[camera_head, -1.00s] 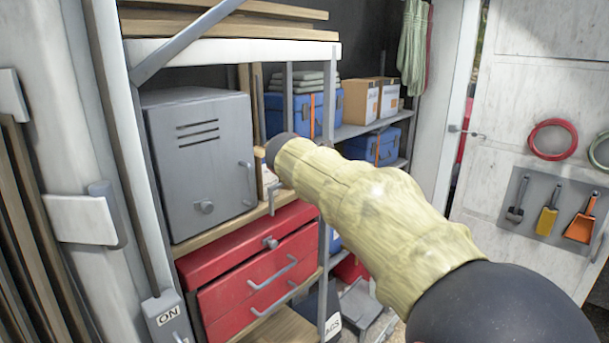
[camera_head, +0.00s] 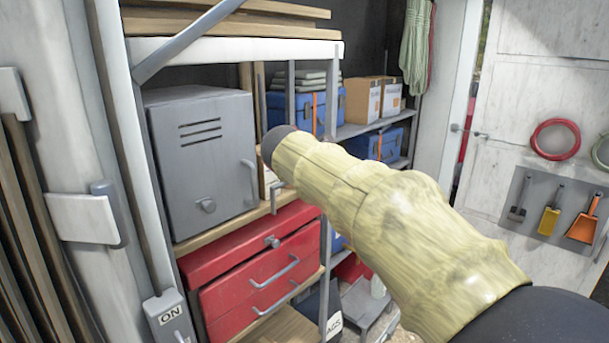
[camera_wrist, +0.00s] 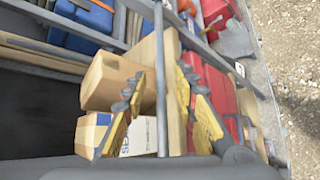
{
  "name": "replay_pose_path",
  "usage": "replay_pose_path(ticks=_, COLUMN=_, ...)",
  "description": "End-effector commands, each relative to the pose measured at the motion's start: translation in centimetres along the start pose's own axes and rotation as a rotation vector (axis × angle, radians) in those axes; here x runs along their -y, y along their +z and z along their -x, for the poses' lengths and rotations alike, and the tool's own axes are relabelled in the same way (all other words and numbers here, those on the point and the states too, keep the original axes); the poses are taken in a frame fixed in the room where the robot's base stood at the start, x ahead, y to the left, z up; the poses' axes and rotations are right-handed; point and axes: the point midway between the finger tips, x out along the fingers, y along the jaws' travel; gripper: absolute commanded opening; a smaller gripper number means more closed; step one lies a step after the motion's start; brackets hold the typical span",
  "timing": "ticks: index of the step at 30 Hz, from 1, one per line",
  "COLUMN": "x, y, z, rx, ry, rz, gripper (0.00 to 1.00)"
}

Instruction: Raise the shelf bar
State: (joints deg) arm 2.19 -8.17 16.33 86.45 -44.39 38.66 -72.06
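A thin grey bar (camera_wrist: 160,95), which looks like the shelf bar, runs up the wrist view in front of cardboard boxes and a wooden board edge. My gripper (camera_wrist: 160,73) is open, with one yellow-padded finger on each side of the bar. The fingers look apart from the bar; I cannot tell how deep it lies between them. In the head view my sleeved arm hides the gripper and the bar.
A grey cabinet (camera_head: 203,160) stands on the shelf above a red drawer chest (camera_head: 255,270). Cardboard boxes (camera_wrist: 112,82) sit close to the fingers. Blue cases (camera_head: 375,143) are behind my arm. A white door (camera_head: 530,80) stands at right.

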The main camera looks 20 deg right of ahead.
Motion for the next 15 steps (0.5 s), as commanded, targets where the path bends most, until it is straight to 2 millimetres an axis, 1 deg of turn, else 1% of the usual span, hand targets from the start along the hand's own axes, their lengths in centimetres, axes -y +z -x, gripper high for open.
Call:
replay_pose_path(ticks=1, x=-0.2, y=0.0, z=1.3, rx=-0.001, ry=0.005, rz=0.0, gripper=0.28)
replay_pose_path(ticks=6, x=-0.1, y=0.0, z=4.7, rx=-0.001, ry=0.004, rz=0.0, gripper=0.28)
replay_pose_path(ticks=9, x=-0.1, y=0.0, z=6.1, rx=-0.001, ry=0.003, rz=0.0, gripper=0.28)
replay_pose_path(ticks=12, x=-0.1, y=-0.1, z=7.2, rx=-0.001, ry=0.003, rz=0.0, gripper=0.28)
replay_pose_path(ticks=15, x=0.0, y=-0.1, z=7.7, rx=-0.001, ry=0.001, rz=0.001, gripper=0.28)
